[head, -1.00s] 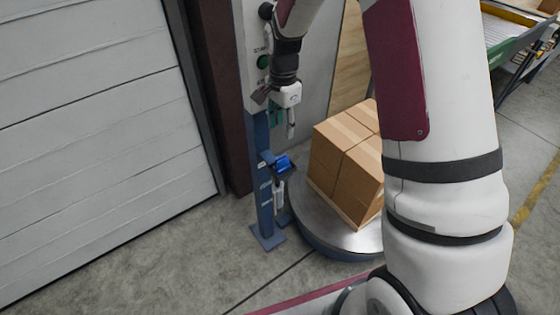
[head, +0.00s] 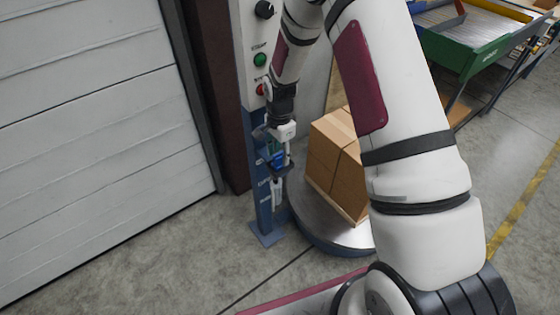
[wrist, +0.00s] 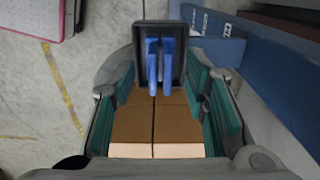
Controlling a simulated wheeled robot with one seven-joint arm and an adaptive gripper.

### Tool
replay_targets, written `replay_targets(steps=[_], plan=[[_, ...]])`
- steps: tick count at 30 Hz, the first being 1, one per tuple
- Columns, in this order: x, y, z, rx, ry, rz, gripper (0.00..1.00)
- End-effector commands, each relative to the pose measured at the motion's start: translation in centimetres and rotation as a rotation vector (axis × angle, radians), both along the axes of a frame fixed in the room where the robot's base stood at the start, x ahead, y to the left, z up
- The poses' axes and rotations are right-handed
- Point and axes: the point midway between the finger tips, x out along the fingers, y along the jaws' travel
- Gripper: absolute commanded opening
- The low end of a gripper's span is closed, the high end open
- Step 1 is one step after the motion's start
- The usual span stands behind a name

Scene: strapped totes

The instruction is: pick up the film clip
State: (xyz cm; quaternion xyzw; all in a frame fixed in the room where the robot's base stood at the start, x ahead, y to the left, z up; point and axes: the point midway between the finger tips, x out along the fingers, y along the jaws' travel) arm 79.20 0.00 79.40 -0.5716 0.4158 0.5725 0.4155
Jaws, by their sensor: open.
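The film clip (head: 278,161) is a small blue piece at the blue post beside the turntable, partly hidden by my gripper. In the wrist view the film clip (wrist: 153,62) shows as two blue prongs in front of a dark grey holder (wrist: 177,37). My gripper (head: 275,148) is right at the clip in the head view. In the wrist view my gripper (wrist: 165,88) is open, with teal pads left and right of the clip's line. I cannot tell whether the clip lies fully between the fingertips.
Cardboard boxes (head: 335,165) stand on a round turntable (head: 325,228) just right of the post (head: 264,215). A control panel with a green button (head: 260,60) is above. A shutter door (head: 90,120) fills the left. A green-sided table (head: 470,55) stands at the back right.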

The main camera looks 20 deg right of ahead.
Motion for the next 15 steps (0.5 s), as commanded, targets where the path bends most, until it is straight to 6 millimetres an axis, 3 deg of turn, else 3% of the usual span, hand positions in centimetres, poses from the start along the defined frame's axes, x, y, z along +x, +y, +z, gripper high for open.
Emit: replay_targets(steps=[4,12,15], plan=[[0.0,0.0,-1.6,-0.001,0.0,0.0,0.42],[0.1,0.0,-1.8,0.0,-0.002,0.0,0.42],[0.1,0.0,-1.8,0.0,-0.002,0.0,0.21]])
